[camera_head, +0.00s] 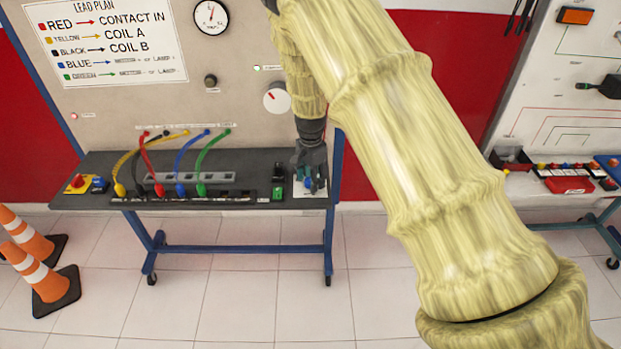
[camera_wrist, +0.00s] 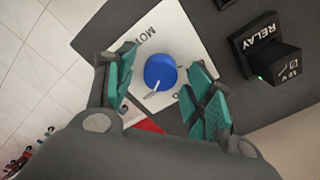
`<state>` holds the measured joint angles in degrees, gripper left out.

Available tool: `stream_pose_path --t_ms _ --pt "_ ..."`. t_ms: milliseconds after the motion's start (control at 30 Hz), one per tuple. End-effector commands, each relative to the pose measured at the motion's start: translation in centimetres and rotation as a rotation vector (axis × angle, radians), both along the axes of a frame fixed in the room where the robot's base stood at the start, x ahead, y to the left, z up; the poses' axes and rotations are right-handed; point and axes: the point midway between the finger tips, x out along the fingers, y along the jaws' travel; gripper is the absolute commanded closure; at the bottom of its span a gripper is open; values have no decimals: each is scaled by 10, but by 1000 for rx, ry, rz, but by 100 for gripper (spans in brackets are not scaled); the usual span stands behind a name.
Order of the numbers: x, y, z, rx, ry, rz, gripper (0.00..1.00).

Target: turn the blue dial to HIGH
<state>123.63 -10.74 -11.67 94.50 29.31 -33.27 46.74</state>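The blue dial (camera_wrist: 160,72) sits on a white plate (camera_wrist: 185,22) in the wrist view, with a pale pointer line at its lower left. Lettering on the plate is partly cut off, and I cannot read HIGH on it. My gripper (camera_wrist: 160,88) is open, with its two teal-padded fingers on either side of the dial and visible gaps between them and it. In the head view my gripper (camera_head: 311,180) is over the right end of the dark bench (camera_head: 225,203), and the dial (camera_head: 308,183) is mostly hidden between the fingers.
A black relay block (camera_wrist: 265,45) stands beside the plate. Coloured leads (camera_head: 180,165) arch over the bench to the left. An upright panel (camera_head: 130,105) with a gauge (camera_head: 211,17) rises behind. Traffic cones (camera_head: 42,270) stand on the floor at left.

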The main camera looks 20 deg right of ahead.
Motion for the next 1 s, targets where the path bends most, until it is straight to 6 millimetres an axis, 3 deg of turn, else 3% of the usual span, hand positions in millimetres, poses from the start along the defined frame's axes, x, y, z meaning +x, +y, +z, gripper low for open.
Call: stream_pose_path --t_ms 367,1000 --pt "0 1 7 0 0 1 45" --pt "0 0 106 1 0 0 45"
